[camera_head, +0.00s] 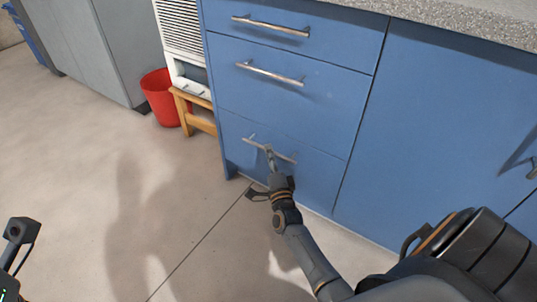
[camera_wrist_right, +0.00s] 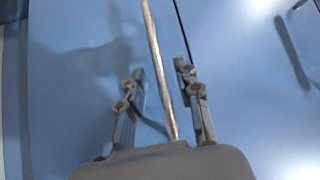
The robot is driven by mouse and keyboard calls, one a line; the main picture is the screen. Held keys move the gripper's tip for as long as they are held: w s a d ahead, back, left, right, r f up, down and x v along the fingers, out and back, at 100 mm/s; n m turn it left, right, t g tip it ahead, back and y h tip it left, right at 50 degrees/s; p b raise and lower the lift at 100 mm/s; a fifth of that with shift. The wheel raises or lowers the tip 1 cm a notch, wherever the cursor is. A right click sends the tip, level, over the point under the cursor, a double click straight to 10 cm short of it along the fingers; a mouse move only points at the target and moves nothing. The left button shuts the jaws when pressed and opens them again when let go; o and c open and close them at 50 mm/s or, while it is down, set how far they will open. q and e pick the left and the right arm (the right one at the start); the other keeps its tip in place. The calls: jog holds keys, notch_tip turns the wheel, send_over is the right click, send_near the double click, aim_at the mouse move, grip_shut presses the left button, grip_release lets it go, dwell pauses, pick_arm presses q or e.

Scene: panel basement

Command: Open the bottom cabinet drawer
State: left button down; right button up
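The bottom drawer (camera_head: 318,178) of the blue cabinet is shut, its front flush with the drawer above. Its metal bar handle (camera_head: 285,157) runs across the upper part of the front. My right gripper (camera_head: 269,154) is at this handle, near its middle. In the right wrist view the handle bar (camera_wrist_right: 154,50) runs between the two fingers of my right gripper (camera_wrist_right: 162,85). The fingers stand apart with gaps to the bar, so the gripper is open around it. Part of my left arm's end (camera_head: 20,232) shows at the lower left; its fingers are not clear.
Two more shut drawers with bar handles (camera_head: 270,74) are above. A blue cabinet door (camera_head: 440,130) is to the right, under a speckled countertop (camera_head: 480,18). A red bucket (camera_head: 158,98) and a wooden stool (camera_head: 198,122) stand left. The floor (camera_head: 100,190) in front is clear.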

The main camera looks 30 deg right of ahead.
jog(key=shift+b+x, duration=0.3)
jog(key=shift+x, duration=0.95)
grip_shut()
